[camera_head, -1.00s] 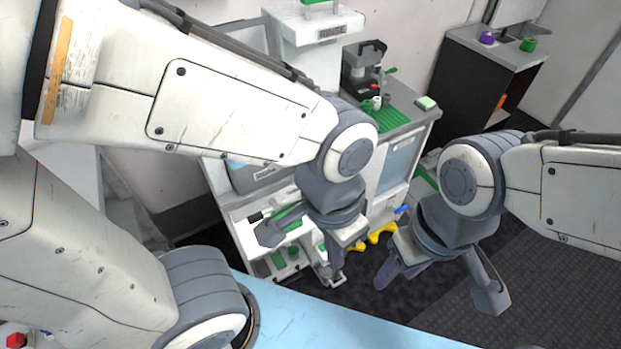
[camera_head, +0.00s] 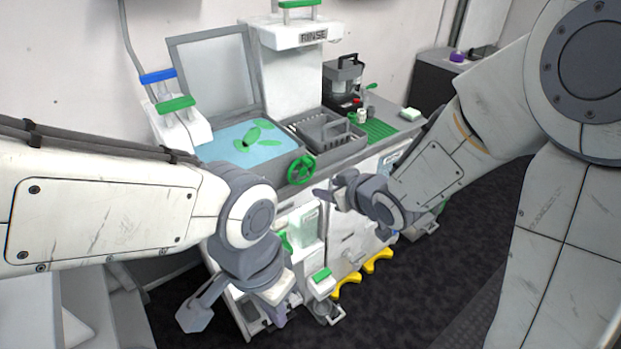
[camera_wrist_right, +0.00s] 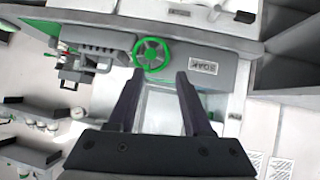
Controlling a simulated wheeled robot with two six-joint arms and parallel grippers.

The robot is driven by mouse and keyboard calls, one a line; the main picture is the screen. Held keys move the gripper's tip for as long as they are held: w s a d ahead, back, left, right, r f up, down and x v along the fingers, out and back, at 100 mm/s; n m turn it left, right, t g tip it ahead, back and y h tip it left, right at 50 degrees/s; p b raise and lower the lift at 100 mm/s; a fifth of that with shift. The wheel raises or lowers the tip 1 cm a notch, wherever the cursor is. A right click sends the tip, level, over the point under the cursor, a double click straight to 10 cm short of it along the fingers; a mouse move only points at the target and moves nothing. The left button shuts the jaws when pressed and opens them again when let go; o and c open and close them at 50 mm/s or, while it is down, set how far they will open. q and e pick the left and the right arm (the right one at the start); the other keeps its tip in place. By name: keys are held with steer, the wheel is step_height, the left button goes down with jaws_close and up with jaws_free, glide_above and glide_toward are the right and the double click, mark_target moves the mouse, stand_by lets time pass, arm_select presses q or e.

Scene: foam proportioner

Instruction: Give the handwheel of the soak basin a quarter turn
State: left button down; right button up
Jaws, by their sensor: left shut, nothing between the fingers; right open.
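The green spoked handwheel (camera_head: 301,169) is on the front of the soak basin (camera_head: 228,150), which holds blue water with green pieces in it. In the right wrist view the handwheel (camera_wrist_right: 150,53) is just beyond the fingertips, beside a SOAK label (camera_wrist_right: 203,66). My right gripper (camera_head: 336,190) is open and empty, a little to the right of the wheel in the head view. In the right wrist view its fingers (camera_wrist_right: 156,78) point at the wheel and appear apart from it. My left gripper (camera_head: 277,314) is shut and empty, low before the cabinet, well below the wheel.
The grey basin lid (camera_head: 215,75) stands open. Blue and green levers (camera_head: 170,90) are left of the basin. A RINSE unit (camera_head: 300,65), a grey basket (camera_head: 325,132) and a dark machine (camera_head: 342,82) stand on the counter. Yellow pieces (camera_head: 375,262) are low at the cabinet.

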mark_target(310, 164)
steer(key=w+d+f+t+y+b, duration=0.2)
steer(key=w+f+t+y+b, duration=0.2)
steer(key=f+y+b, duration=0.15)
arm_select(q)
step_height(310, 164, down, 8)
arm_select(e)
steer(key=shift+t, duration=0.4)
steer(key=x, duration=0.3)
steer(key=r+x, duration=0.1)
steer(key=x, duration=0.6)
steer(key=shift+d+r, duration=0.15)
steer(key=shift+r, duration=0.15)
arm_select(q)
steer(key=shift+r, duration=0.1)
arm_select(e)
jaws_close()
